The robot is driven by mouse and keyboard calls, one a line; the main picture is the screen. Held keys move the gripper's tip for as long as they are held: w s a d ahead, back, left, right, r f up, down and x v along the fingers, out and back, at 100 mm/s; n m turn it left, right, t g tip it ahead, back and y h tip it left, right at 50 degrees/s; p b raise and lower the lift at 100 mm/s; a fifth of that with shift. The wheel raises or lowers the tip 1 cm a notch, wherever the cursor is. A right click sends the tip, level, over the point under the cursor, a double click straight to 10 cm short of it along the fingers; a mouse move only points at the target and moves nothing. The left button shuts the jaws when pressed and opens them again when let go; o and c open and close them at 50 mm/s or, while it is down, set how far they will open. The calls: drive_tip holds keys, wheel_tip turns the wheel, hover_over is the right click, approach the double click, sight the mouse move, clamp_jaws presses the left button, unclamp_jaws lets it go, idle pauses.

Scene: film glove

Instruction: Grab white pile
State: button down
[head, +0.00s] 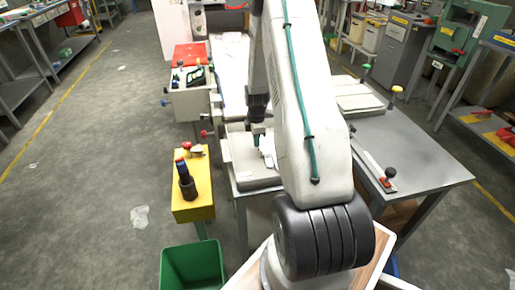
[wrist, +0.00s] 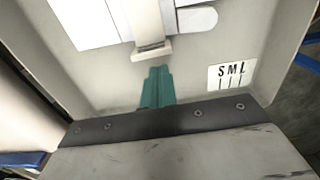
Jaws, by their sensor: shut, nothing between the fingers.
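My gripper (wrist: 157,72) shows in the wrist view as teal fingers close together, with nothing between them. In the head view its teal tip (head: 257,136) is over the pale machine bed (head: 246,172), partly hidden by my arm. In the wrist view, flat white sheets (wrist: 85,22), which look like the white pile, lie at the top, beyond the fingertips and apart from them. A pale bar (wrist: 149,30) with a wider foot stands between the white parts, just ahead of the fingertips. In the head view a small white patch (head: 268,150) shows beside the teal tip.
A label marked S M L (wrist: 231,75) is on the bed at right. A yellow stand (head: 193,200) with a dark knobbed post and a green bin (head: 192,268) are at left. A grey table (head: 418,150) is at right. The floor at left is mostly open.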

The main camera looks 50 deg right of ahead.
sight(260, 148)
drive_tip(key=c, duration=2.1)
unclamp_jaws()
wheel_tip(260, 148, up, 4)
drive_tip(key=shift+r, duration=0.1)
drive_tip(key=shift+c, duration=0.2)
drive_tip(key=o, duration=0.5)
drive_tip(key=shift+s+d+r, duration=0.1)
drive_tip(key=shift+s, duration=0.1)
drive_tip(key=shift+o, duration=0.9)
drive_tip(key=shift+s+d+m, duration=0.1)
drive_tip(key=shift+m, duration=0.3)
drive_tip(key=m, duration=0.9)
drive_tip(key=shift+s+d+f, duration=0.2)
drive_tip(key=shift+s+f, duration=0.05)
drive_tip(key=shift+s, duration=0.15)
drive_tip(key=m, duration=0.7)
drive_tip(key=shift+f+m, duration=0.1)
drive_tip(key=shift+m, duration=0.2)
drive_tip(key=shift+f+m, duration=0.3)
drive_tip(key=shift+f, duration=0.1)
drive_tip(key=shift+w+d+f, duration=0.1)
drive_tip(key=shift+d+f, duration=0.05)
drive_tip(key=shift+f, duration=1.6)
drive_tip(key=shift+w+d+f, duration=0.1)
drive_tip(key=shift+f, duration=1.65)
